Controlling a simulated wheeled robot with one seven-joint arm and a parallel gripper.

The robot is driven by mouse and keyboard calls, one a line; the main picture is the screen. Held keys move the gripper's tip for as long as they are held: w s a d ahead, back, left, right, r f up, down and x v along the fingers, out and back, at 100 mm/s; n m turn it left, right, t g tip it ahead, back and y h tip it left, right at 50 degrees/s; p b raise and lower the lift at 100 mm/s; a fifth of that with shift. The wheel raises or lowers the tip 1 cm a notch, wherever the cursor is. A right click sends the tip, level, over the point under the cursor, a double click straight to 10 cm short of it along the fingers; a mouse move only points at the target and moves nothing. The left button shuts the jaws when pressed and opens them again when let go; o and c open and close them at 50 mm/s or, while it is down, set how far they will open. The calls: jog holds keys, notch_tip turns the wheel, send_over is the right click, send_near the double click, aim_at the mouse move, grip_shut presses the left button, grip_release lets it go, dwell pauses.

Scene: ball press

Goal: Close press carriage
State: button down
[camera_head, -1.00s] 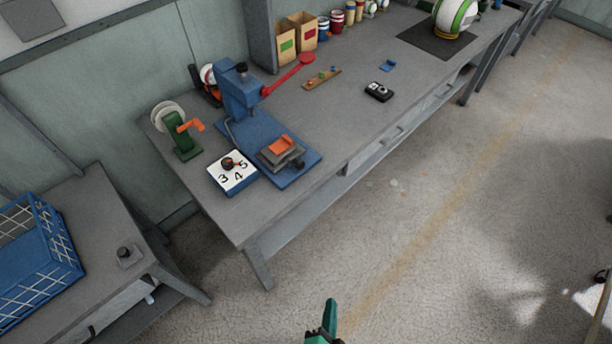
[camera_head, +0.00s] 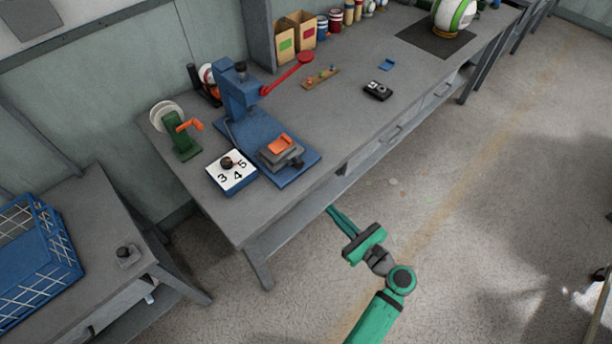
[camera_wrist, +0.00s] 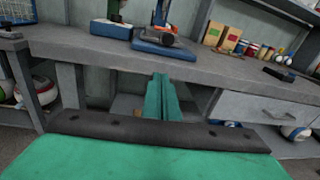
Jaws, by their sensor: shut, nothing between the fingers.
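The blue press (camera_head: 239,97) stands on the grey workbench, with a red lever (camera_head: 287,73) pointing right. Its carriage (camera_head: 281,152), a grey block with an orange top, sits at the front end of the blue base plate (camera_head: 303,169), out from under the press head. The press base also shows in the wrist view (camera_wrist: 165,48), with the orange part above it. My green gripper (camera_head: 331,210) is in front of the bench edge, apart from the press and carriage. Its fingers are together and empty; they also show in the wrist view (camera_wrist: 162,95).
A black two-knob box (camera_head: 377,91) and a small wooden rack (camera_head: 321,77) lie to the right. The floor before the bench is clear.

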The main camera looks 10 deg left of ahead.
notch_tip(320, 180, up, 3)
jog(key=y, duration=0.1)
send_near(299, 169)
jog(key=x, duration=0.6)
jog(key=shift+a, duration=0.2)
jog(key=shift+w, duration=0.1)
